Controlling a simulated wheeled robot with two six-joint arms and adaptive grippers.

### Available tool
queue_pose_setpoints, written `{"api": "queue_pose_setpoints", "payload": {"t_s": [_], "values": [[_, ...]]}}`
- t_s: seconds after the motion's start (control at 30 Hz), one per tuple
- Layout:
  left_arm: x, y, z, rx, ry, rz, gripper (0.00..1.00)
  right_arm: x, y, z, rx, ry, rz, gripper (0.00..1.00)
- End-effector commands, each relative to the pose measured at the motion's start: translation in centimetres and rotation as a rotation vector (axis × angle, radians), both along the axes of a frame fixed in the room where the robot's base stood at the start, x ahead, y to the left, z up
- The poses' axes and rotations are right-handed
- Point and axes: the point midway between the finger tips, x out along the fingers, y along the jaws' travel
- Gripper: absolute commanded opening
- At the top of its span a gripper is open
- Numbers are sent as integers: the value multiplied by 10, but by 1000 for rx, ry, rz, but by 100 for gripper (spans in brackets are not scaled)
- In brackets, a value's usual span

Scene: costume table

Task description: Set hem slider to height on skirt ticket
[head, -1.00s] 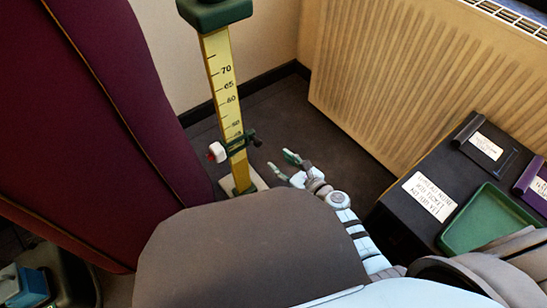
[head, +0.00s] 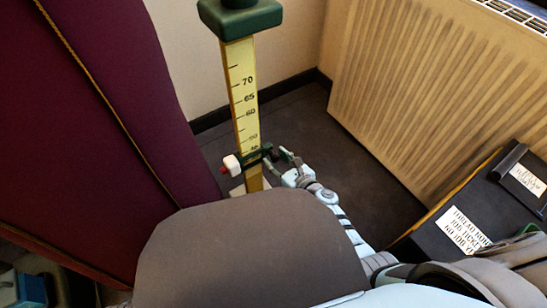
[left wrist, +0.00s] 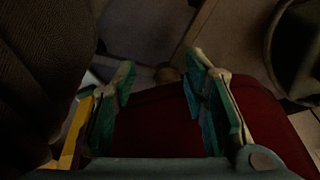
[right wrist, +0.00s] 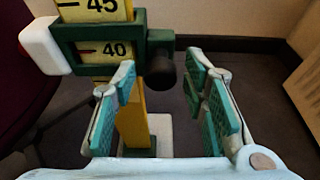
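The yellow hem gauge post (head: 245,85) stands upright, with marks rising past 70. The dark green hem slider (head: 250,158) sits low on it, a white block (head: 232,163) at its left. In the right wrist view the slider (right wrist: 95,33) frames the 40 mark beside a short red line. Its dark knob (right wrist: 160,73) sticks out right. My right gripper (head: 284,158) is open, its fingers (right wrist: 162,75) on either side of the knob; contact cannot be told. My left gripper (left wrist: 160,85) is open and empty in its wrist view. I cannot tell which card is the skirt ticket.
A maroon padded form (head: 110,110) stands left of the post. A ribbed radiator (head: 420,100) is on the right wall. A dark box (head: 480,200) at right carries a white printed card (head: 465,230), only partly legible. Dark floor (head: 300,110) lies behind the post.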

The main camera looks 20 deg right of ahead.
Motion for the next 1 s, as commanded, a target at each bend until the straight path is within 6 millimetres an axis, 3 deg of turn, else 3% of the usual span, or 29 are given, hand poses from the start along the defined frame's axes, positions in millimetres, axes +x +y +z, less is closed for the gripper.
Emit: {"api": "queue_pose_setpoints", "payload": {"t_s": [0.13,0.3,0.4,0.57,1.0], "values": [[0,0,0,0,1,0,40,0,-1,0,0,0,-1,38],[0,0,0,0,1,0,40,0,-1,0,0,0,-1,11],[0,0,0,0,1,0,40,0,-1,0,0,0,-1,0],[2,0,-3,-1,-4,3,40,0,-1,3,-1,0,-1,0],[5,7,-58,-14,-32,45,40,0,-1,29,-2,-1,-1,0]]}}
